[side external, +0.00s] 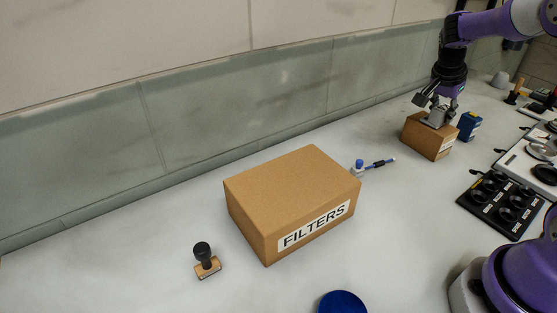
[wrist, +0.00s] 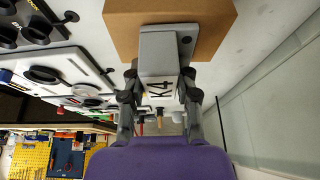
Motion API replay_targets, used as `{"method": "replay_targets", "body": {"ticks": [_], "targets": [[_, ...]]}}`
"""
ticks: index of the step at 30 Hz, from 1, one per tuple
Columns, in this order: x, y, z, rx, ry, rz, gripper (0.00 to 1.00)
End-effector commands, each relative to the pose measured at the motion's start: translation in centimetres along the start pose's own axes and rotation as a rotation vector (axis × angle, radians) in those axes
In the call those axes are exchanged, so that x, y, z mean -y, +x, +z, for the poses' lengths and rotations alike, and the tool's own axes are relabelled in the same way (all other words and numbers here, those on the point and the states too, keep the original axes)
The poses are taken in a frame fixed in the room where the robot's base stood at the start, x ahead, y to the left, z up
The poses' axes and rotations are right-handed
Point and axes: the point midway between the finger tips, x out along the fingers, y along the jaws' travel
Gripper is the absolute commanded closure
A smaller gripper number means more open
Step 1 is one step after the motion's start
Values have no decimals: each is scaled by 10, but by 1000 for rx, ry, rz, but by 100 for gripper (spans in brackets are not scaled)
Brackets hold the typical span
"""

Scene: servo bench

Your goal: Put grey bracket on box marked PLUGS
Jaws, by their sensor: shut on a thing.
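A grey bracket (wrist: 160,48) marked K4 sits between the fingers of my gripper (wrist: 159,78) in the wrist view. My gripper (side external: 438,104) is shut on the bracket. In the side view the grey bracket (side external: 436,119) is at the top of a small brown box (side external: 424,139) at the right. The bracket looks to be on or just above the box top; I cannot tell if it touches. The small box has a white label on its right face, too small to read. The brown box (wrist: 217,20) also shows behind the bracket in the wrist view.
A large box marked FILTERS (side external: 290,205) stands mid-bench. A blue item (side external: 470,126) stands close right of the small box. A black tray with round wells (side external: 500,203) lies in front right. A stamp (side external: 206,262) stands at left. The bench left of the small box is fairly clear.

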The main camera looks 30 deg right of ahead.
Motion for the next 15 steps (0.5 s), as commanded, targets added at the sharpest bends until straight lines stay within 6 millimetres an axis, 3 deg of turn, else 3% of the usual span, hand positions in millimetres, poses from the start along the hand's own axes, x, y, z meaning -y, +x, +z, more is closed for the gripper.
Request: {"method": "replay_targets", "body": {"ticks": [3, 4, 5, 6, 15], "targets": [[0, 3, 1, 0, 0, 1, 100], [0, 3, 1, 0, 0, 0, 56], [0, 2, 1, 0, 0, 0, 41], [0, 2, 1, 0, 0, 0, 36], [0, 2, 1, 0, 0, 0, 36]]}}
